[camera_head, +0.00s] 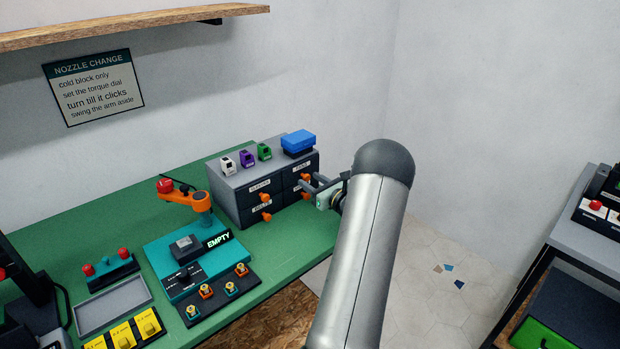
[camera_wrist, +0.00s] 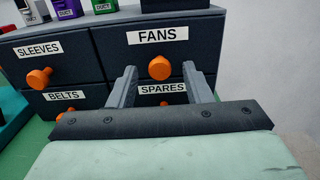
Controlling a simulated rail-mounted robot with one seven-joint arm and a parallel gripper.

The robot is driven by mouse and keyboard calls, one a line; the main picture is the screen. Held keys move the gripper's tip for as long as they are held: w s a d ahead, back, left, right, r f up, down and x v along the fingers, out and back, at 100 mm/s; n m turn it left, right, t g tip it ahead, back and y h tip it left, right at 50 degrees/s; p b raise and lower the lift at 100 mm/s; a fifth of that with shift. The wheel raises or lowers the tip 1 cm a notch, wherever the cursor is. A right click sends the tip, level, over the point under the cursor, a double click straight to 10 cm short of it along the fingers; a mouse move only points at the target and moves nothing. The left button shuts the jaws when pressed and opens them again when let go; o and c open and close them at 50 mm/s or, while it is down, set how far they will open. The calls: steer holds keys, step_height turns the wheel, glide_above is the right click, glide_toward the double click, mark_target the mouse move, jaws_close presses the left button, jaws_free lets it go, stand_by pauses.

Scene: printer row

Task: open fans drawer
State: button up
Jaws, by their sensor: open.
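The dark grey drawer cabinet (camera_head: 233,203) stands at the back of the green bench. Its fans drawer (camera_wrist: 117,47) is the top right one, labelled FANS, and looks closed. The orange fans knob (camera_wrist: 159,67) shows in the wrist view between and beyond my fingertips. My gripper (camera_wrist: 161,77) is open and empty, its fingers pointing at the cabinet front. In the head view my gripper (camera_head: 304,186) is at the right side of the cabinet front and partly covers the right drawers. I cannot tell the exact gap between the fingertips and the knob.
The sleeves (camera_wrist: 50,62), belts (camera_wrist: 75,102) and spares (camera_wrist: 140,97) drawers look closed. Small coloured duct boxes (camera_head: 247,158) and a blue box (camera_head: 298,141) sit on the cabinet. An orange swing arm (camera_head: 187,198) stands left of it. Open floor lies to the right.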

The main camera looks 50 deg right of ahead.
steer(key=shift+w+d, duration=0.1)
steer(key=shift+w, duration=0.6)
jaws_close()
steer(key=s+a+b, duration=0.2)
steer(key=s, duration=1.1)
steer(key=shift+a, duration=0.25)
jaws_free()
steer(key=shift+b, duration=0.3)
